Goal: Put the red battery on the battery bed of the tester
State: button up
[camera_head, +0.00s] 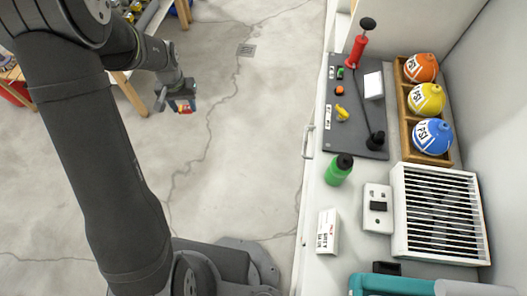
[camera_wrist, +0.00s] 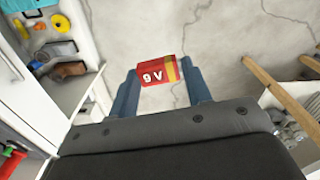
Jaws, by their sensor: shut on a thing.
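My gripper (camera_wrist: 160,71) is shut on the red battery (camera_wrist: 153,75), a block marked "9 V" with a yellow stripe, held between two blue fingers in the wrist view. In the head view my gripper (camera_head: 181,103) is small, at upper left above the bare floor, with a bit of the red battery (camera_head: 186,108) showing. A flat white device (camera_head: 377,222) with a dark recess lies on the counter at right in the head view. It looks like the tester, and its recess is empty as far as I can see. The gripper is far from it.
On the counter, a white box (camera_head: 328,232), a green bottle (camera_head: 338,171), a slatted white unit (camera_head: 398,213) and a dark board (camera_head: 353,131) with small items surround the device. A wooden rack (camera_head: 405,127) holds coloured balls. Wooden shelving (camera_head: 132,95) stands near the gripper. Open floor lies between.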

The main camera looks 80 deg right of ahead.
jog(key=s+r+m, duration=0.1)
jog(key=s+m, duration=0.8)
jog(key=s, duration=2.9)
jog(key=s+a+r+m, duration=0.1)
jog(key=s+a+m, duration=0.1)
jog(key=s+a, duration=0.45)
jog(key=s+a+m, duration=0.2)
jog(key=s+a, duration=0.1)
jog(key=s, duration=0.6)
jog(key=m, duration=0.7)
send_over(354, 214)
jog(key=shift+f, duration=3.35)
jog(key=shift+f, duration=0.15)
jog(key=o, duration=1)
